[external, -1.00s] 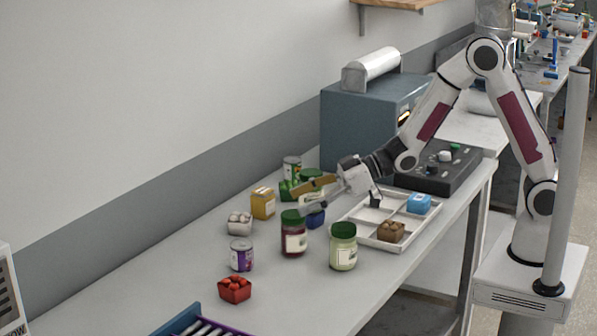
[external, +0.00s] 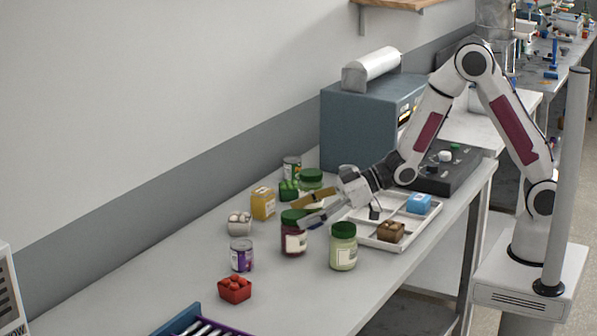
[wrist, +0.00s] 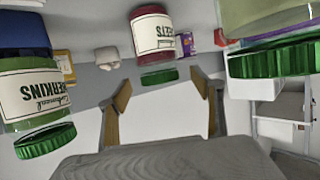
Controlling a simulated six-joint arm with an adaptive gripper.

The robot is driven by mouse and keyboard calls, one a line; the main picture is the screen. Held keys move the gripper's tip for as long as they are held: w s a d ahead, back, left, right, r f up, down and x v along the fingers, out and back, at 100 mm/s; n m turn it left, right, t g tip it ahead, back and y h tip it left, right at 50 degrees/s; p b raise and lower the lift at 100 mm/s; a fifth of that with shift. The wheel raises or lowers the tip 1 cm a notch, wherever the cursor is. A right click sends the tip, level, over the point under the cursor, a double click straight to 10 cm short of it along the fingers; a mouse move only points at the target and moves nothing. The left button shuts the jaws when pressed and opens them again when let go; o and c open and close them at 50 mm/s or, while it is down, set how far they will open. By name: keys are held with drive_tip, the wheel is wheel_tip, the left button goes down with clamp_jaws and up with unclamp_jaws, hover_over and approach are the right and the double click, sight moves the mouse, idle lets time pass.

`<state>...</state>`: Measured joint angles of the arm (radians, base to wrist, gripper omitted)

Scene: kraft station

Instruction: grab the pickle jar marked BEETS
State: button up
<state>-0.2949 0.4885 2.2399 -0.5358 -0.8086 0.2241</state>
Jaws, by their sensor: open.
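The BEETS jar (external: 293,242) is dark red with a green lid and a white label, and stands upright on the bench. In the wrist view it appears upside down (wrist: 153,40), its BEETS label readable, ahead of the gap between my fingers. My gripper (external: 297,215) is open, with its fingertips at the jar's lid in the external view. It also shows in the wrist view (wrist: 163,88), with nothing between the fingers; the jar is beyond the tips. I cannot tell whether a finger touches the jar.
A GHERKINS jar (wrist: 33,95) is at the wrist view's left. A pale green jar (external: 343,247) stands right of the BEETS jar. A purple can (external: 241,255), a red box (external: 235,289) and a yellow item (external: 263,204) are nearby. A white divided tray (external: 404,238) lies right.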

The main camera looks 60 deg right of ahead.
sight(293, 228)
drive_tip(key=shift+f, duration=1.55)
drive_tip(key=shift+w+a+f, duration=0.1)
drive_tip(key=shift+f, duration=0.25)
drive_tip(key=shift+x, duration=1.3)
drive_tip(key=shift+r, duration=0.1)
drive_tip(key=c, duration=1.6)
drive_tip(key=shift+c, duration=0.2)
drive_tip(key=shift+r, duration=0.2)
